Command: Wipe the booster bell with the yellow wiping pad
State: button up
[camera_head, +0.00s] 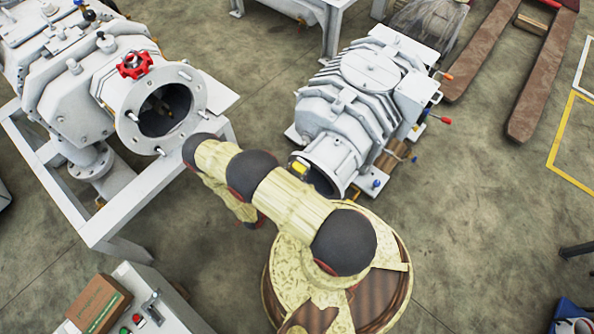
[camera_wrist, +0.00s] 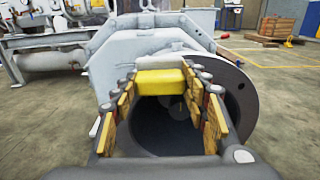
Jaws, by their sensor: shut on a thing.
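The yellow wiping pad (camera_wrist: 162,82) is held between the fingertips of my gripper (camera_wrist: 163,76) in the wrist view. It also shows as a small yellow patch beside my arm in the head view (camera_head: 299,168). The booster bell, a grey round opening with a flange (camera_wrist: 240,98), is just ahead of and around the fingertips. In the head view the bell (camera_head: 338,168) is the near end of the grey finned machine, partly hidden by my arm. The pad is at its upper rim; I cannot tell whether it touches.
A second grey machine with a red handwheel (camera_head: 135,65) and open flange stands on a white frame (camera_head: 110,238) at left. A control box with a cardboard box (camera_head: 98,304) is at lower left. Brown forks (camera_head: 535,75) lie at upper right. Floor at right is mostly clear.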

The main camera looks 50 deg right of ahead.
jog(key=shift+d, duration=0.85)
jog(key=shift+s, duration=1.85)
jog(key=shift+s+d, duration=0.1)
jog(key=shift+d, duration=0.1)
jog(key=shift+w+r, duration=0.1)
jog(key=shift+w, duration=2.2)
jog(key=shift+c, duration=0.3)
jog(key=shift+a, duration=0.15)
jog(key=shift+s+a, duration=0.15)
jog(key=shift+a, duration=0.8)
jog(key=shift+s+a, duration=0.2)
jog(key=shift+a, duration=0.75)
jog(key=shift+s+a, duration=0.15)
jog(key=shift+a, duration=0.8)
